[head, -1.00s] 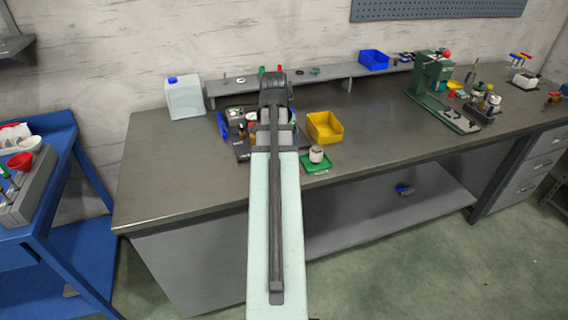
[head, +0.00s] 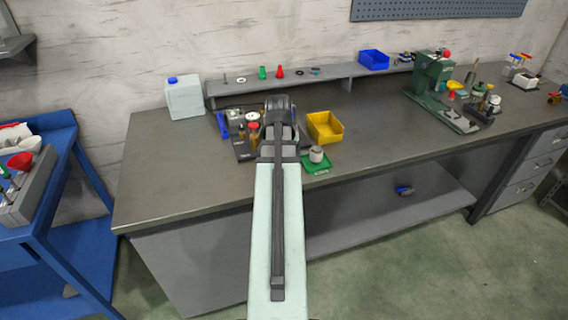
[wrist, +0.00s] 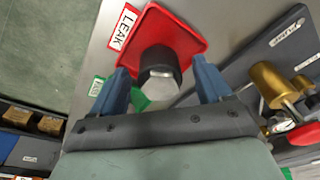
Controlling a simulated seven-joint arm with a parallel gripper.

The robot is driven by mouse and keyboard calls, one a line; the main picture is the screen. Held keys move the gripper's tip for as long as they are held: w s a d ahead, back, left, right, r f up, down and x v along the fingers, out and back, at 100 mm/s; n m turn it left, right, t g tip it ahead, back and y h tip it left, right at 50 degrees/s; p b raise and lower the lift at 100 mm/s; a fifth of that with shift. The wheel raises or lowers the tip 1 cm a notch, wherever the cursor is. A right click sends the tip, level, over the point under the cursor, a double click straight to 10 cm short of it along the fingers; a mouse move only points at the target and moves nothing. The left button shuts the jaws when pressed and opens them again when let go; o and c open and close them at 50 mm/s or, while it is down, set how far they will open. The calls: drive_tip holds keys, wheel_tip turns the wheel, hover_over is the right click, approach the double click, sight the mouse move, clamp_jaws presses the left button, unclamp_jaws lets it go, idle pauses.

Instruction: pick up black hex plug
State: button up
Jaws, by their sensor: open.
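In the wrist view a black plug with a grey hexagonal end (wrist: 160,82) stands between my fingers. Behind it is a red tray (wrist: 182,30) with a LEAK label. My gripper (wrist: 160,75) is open, with one blue finger on each side of the plug and a gap visible on both sides. I cannot tell how deep the fingers reach along it. In the head view my arm hides the plug, the red tray and the fingers.
A dark fixture board (wrist: 250,62) with a brass cylinder (wrist: 272,82) lies close to the right finger. In the head view, a yellow bin (head: 325,128) and a green tray (head: 314,166) bearing a pale cylinder (head: 316,154) stand right of my arm.

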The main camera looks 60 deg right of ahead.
drive_tip(key=shift+f, duration=0.4)
drive_tip(key=c, duration=1.3)
